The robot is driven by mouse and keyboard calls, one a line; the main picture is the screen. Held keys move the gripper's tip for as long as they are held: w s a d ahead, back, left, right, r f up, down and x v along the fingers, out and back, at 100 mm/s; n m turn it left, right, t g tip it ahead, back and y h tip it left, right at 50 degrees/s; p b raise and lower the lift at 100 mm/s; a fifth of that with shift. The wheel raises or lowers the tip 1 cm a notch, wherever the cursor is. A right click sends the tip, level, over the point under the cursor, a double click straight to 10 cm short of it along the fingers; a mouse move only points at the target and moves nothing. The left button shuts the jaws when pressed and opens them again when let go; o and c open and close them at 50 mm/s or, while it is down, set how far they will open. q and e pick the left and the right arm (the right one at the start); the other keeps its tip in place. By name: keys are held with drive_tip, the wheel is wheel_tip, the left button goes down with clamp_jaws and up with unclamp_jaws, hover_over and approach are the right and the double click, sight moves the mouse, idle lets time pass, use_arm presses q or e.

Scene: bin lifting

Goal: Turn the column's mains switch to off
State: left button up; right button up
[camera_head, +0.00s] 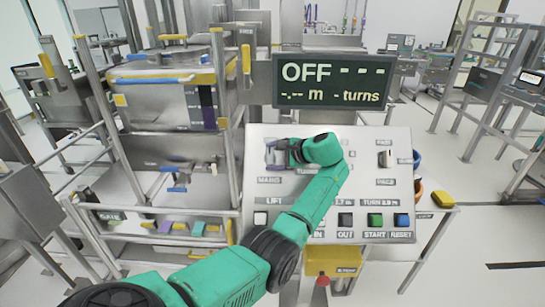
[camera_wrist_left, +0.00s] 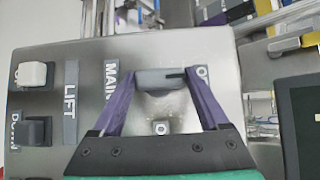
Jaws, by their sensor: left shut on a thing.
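The mains switch (camera_wrist_left: 158,79) is a dark grey bar knob on the sloping metal panel, beside the MAINS label (camera_wrist_left: 111,82). In the left wrist view the knob lies crosswise, its dark line toward a small label (camera_wrist_left: 202,72) at the right. Another small label (camera_wrist_left: 161,128) is below it. My left gripper (camera_head: 277,152) is at the panel's upper left, its purple fingers shut on the knob, one at each end. My forearm and gripper partly hide the knob in the head view. The display (camera_head: 333,82) reads OFF with dashes. My right gripper is out of view.
The panel (camera_head: 350,185) also has a pale switch (camera_head: 385,159) at the right and a row of buttons, including a green START button (camera_head: 375,220). A red mushroom button (camera_head: 322,281) is below. A metal frame with rails (camera_head: 225,130) stands close at the left.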

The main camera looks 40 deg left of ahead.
use_arm(q)
drive_tip(key=o, duration=1.2)
drive_tip(key=shift+o, duration=0.2)
drive_tip(key=b+v, duration=0.4)
drive_tip(key=v, duration=1)
drive_tip(key=shift+d, duration=0.25)
drive_tip(key=shift+r, duration=0.1)
